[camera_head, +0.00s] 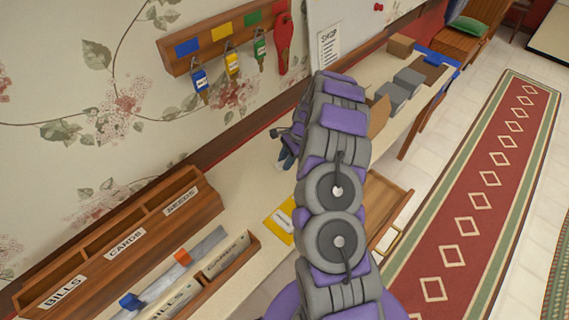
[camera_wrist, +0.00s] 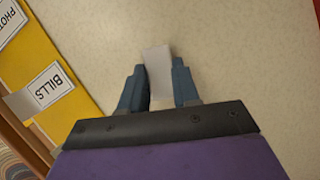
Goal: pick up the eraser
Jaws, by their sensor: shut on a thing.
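The eraser (camera_wrist: 157,66) appears as a pale, off-white block between the two blue-grey fingers of my gripper (camera_wrist: 160,88) in the wrist view. The fingers are shut on its sides, and its far end sticks out past the fingertips. I cannot tell whether it touches the desk top (camera_wrist: 235,50) or hangs above it. In the head view my gripper (camera_head: 287,158) shows only partly beside my arm, over the desk near the wall, and the eraser is hidden there.
A yellow labelled item (camera_head: 280,221) lies on the desk left of my arm. A wooden letter rack (camera_head: 125,240) and a tray (camera_head: 238,262) stand at the left. Grey boxes (camera_head: 398,93) sit at the far end. A key rack (camera_head: 225,40) hangs on the wall.

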